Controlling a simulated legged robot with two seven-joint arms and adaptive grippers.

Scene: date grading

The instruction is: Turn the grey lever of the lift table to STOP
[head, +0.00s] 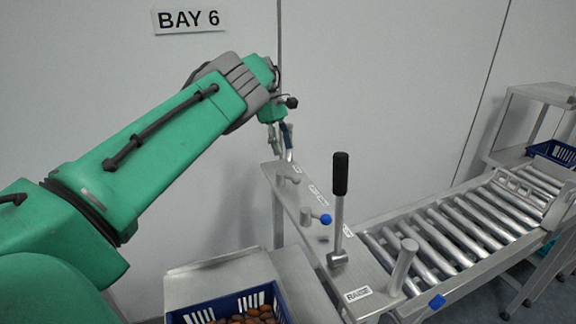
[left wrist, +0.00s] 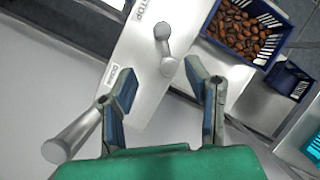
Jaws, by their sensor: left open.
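In the left wrist view the grey lever (left wrist: 163,46) stands beyond my fingertips, near the printed word STOP (left wrist: 146,8); a second label (left wrist: 112,76) sits lower on the panel. My left gripper (head: 284,142) is over the far end of the panel. In the left wrist view its two fingers (left wrist: 162,82) are spread, with bare panel between them and nothing held. The lever looks apart from them. My right gripper is not in view.
A roller conveyor (head: 470,228) runs right. A blue crate of dates (head: 280,293) sits below.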

